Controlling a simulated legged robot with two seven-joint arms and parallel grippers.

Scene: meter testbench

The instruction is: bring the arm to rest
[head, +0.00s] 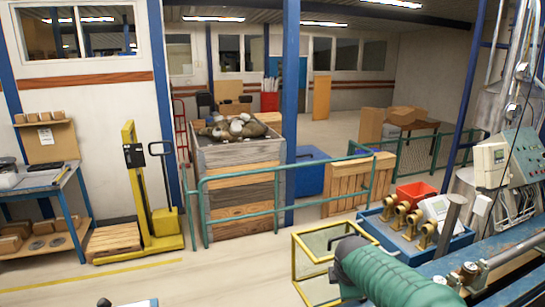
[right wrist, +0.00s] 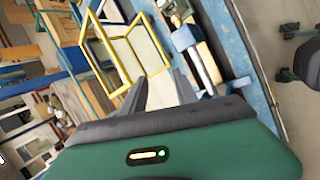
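My right gripper (right wrist: 160,88) shows in the right wrist view with its two dark fingers apart and nothing between them. Beyond the fingers are the yellow frame (right wrist: 126,48) and the edge of the blue bench. In the head view my green right arm (head: 395,275) reaches in at the lower right, over the bench; its fingers cannot be made out there. My left gripper cannot be made out in either view. A small dark tip shows at the bottom edge of the head view, but I cannot tell what it is.
A yellow frame (head: 318,262) stands just left of my right arm. A blue tray (head: 452,244) with several brass fittings and a red bin (head: 416,192) are behind it. A wooden crate (head: 237,185) and yellow stacker (head: 144,195) stand farther off.

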